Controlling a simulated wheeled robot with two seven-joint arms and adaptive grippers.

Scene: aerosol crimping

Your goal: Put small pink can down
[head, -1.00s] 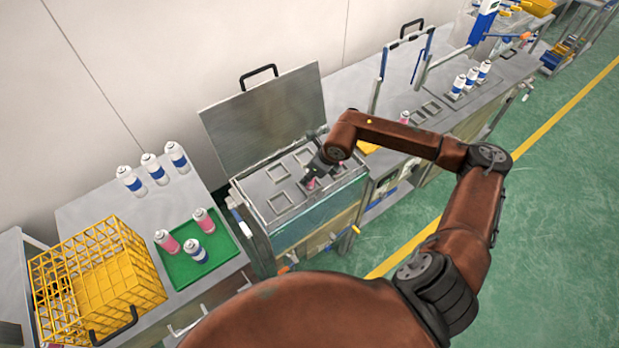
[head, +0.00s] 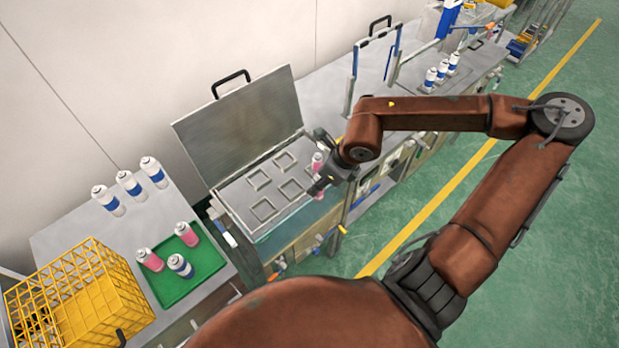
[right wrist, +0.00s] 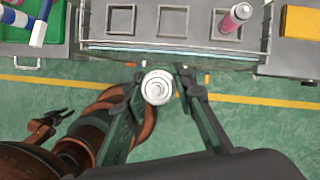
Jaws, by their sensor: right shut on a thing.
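My right gripper (head: 318,162) is shut on a small pink can (head: 317,162), which sits upright between its fingers by the metal bath's right end. In the right wrist view, the held can's round pale top (right wrist: 158,87) shows between the fingers, over the floor in front of the bath; its body is hidden below. Another pink can (right wrist: 236,17) stands in a square opening of the bath (right wrist: 130,43); in the head view I cannot pick it out, probably behind the gripper. My left gripper (right wrist: 55,120) shows small at the lower left, empty, with its fingers apart.
The bath's lid (head: 240,122) stands open behind it. To the left, a green tray (head: 172,290) holds two pink cans and a blue-white one, next to a yellow crate (head: 75,305). Blue-white cans (head: 128,184) stand behind. Floor in front is clear.

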